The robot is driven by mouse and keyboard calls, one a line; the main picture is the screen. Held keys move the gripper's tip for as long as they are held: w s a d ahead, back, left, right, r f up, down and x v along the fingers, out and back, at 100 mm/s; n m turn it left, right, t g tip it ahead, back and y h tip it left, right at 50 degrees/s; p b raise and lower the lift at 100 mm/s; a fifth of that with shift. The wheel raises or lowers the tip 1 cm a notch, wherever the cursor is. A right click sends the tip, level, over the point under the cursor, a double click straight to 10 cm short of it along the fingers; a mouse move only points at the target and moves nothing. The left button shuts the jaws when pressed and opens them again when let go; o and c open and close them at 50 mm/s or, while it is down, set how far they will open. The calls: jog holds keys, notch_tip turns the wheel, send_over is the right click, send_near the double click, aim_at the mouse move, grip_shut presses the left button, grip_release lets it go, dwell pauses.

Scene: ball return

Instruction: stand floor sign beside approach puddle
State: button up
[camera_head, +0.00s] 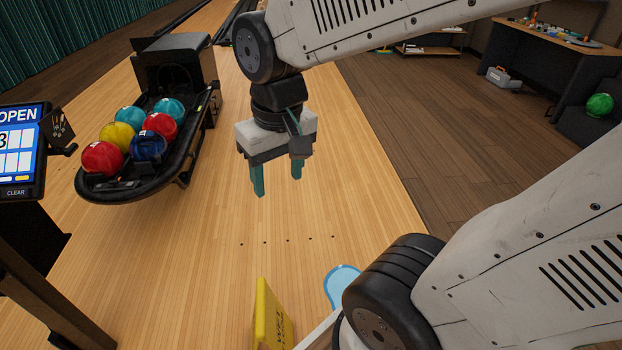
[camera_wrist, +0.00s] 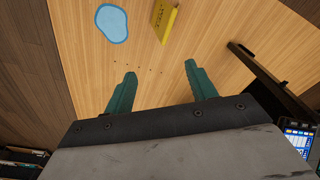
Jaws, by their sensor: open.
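The yellow floor sign (camera_head: 270,315) stands on the pale wood approach in the head view, at the bottom centre. The blue puddle (camera_head: 341,284) lies just right of it, partly hidden behind my arm. The wrist view shows the puddle whole (camera_wrist: 112,23) and the sign (camera_wrist: 165,20) apart from it, with bare boards between; the sign's top is cut by the frame edge. My gripper (camera_head: 276,184) is open and empty above the approach, beyond the sign in the head view. Its two teal fingers (camera_wrist: 158,78) point toward the floor with nothing between them.
The ball return (camera_head: 130,187) with several coloured balls stands at the left. A screen (camera_head: 20,150) on a stand is at the far left. A dark counter (camera_head: 545,62), a grey toolbox (camera_head: 503,78) and a green ball (camera_head: 599,104) are at the right. The approach under my gripper is clear.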

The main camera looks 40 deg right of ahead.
jog(key=s+r+n, duration=0.1)
jog(key=s+r, duration=0.1)
jog(key=s, duration=0.5)
jog(key=shift+s+d+r, duration=0.15)
jog(key=shift+s+r, duration=0.2)
